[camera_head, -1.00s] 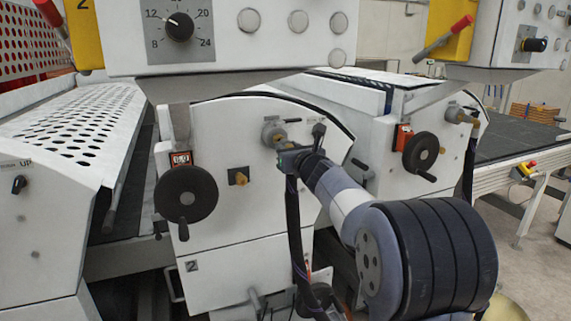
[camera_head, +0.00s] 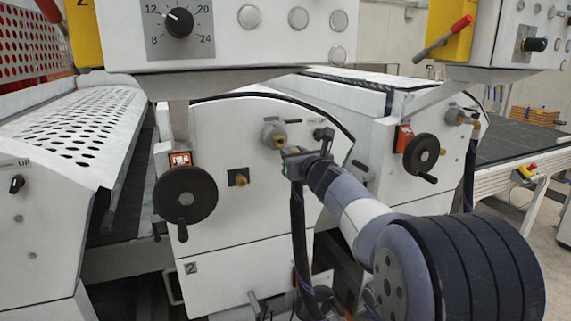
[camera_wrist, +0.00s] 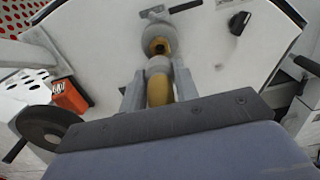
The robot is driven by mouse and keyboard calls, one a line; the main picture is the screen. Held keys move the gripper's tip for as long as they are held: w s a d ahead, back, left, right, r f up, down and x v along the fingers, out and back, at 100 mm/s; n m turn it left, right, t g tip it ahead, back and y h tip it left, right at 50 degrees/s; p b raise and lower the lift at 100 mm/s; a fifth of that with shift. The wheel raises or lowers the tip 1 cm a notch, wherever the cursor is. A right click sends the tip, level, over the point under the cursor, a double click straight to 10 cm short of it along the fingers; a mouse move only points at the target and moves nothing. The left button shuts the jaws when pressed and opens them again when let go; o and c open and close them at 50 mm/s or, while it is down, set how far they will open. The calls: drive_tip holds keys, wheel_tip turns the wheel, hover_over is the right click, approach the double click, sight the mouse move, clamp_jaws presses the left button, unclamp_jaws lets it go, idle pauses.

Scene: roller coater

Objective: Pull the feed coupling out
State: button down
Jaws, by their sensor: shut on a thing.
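My gripper (camera_wrist: 158,92) is shut on the feed coupling (camera_wrist: 159,90), a yellow brass piece with a grey collar, in the wrist view. Behind the collar is the grey feed fitting (camera_wrist: 157,38) on the white panel, with a brass, dark-centred mouth facing me. The coupling's front end looks just clear of this mouth, though the small gap is hard to judge. In the head view my gripper (camera_head: 293,158) is right of and slightly below the fitting (camera_head: 274,134). The coupling itself is mostly hidden there. A black hose (camera_head: 299,235) hangs below my gripper.
A black handwheel (camera_head: 186,195) with a red counter (camera_head: 181,160) and a brass knob (camera_head: 238,177) are left on the same panel. A second handwheel (camera_head: 421,152) is on the neighbouring unit to the right. A control box (camera_head: 230,65) overhangs above.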

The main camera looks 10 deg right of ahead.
drive_tip(key=shift+s, duration=0.15)
drive_tip(key=s, duration=0.1)
drive_tip(key=s+b, duration=0.1)
drive_tip(key=shift+s+d+r, duration=0.1)
drive_tip(key=shift+s+d, duration=0.2)
idle(0.4)
